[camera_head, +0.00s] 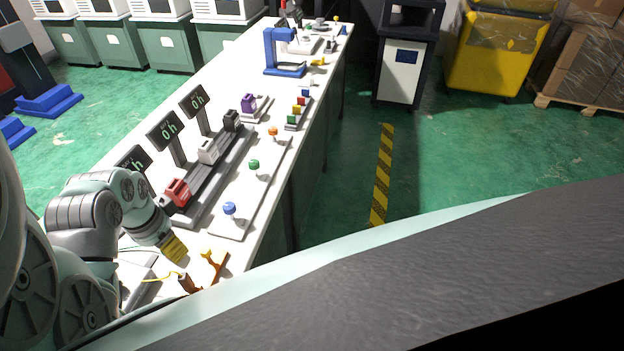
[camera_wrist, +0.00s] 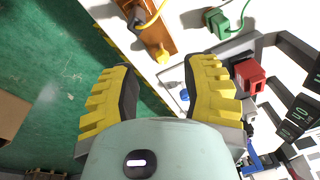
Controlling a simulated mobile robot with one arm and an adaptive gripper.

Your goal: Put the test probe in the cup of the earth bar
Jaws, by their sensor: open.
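An orange-brown bar (camera_head: 218,268) lies near the table's front edge and looks like the earth bar. It carries a yellow forked piece (camera_head: 207,256) and a brown upright part (camera_head: 187,283) with a yellow wire; I cannot tell whether this part is the cup. The bar also shows at the top of the wrist view (camera_wrist: 172,40). A green plug-like piece (camera_wrist: 215,20) with a green cable lies right of it there; I cannot tell whether it is the test probe. My gripper (camera_wrist: 160,95) is open, its yellow fingers apart with nothing between them. In the head view it (camera_head: 174,249) hangs just left of the bar.
A plate with blue (camera_head: 229,209), green (camera_head: 254,165) and orange (camera_head: 273,132) knobs lies beyond the bar. A rail with red (camera_head: 177,191), grey and black blocks stands left of it, display signs behind. A blue frame (camera_head: 285,70) stands farther off.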

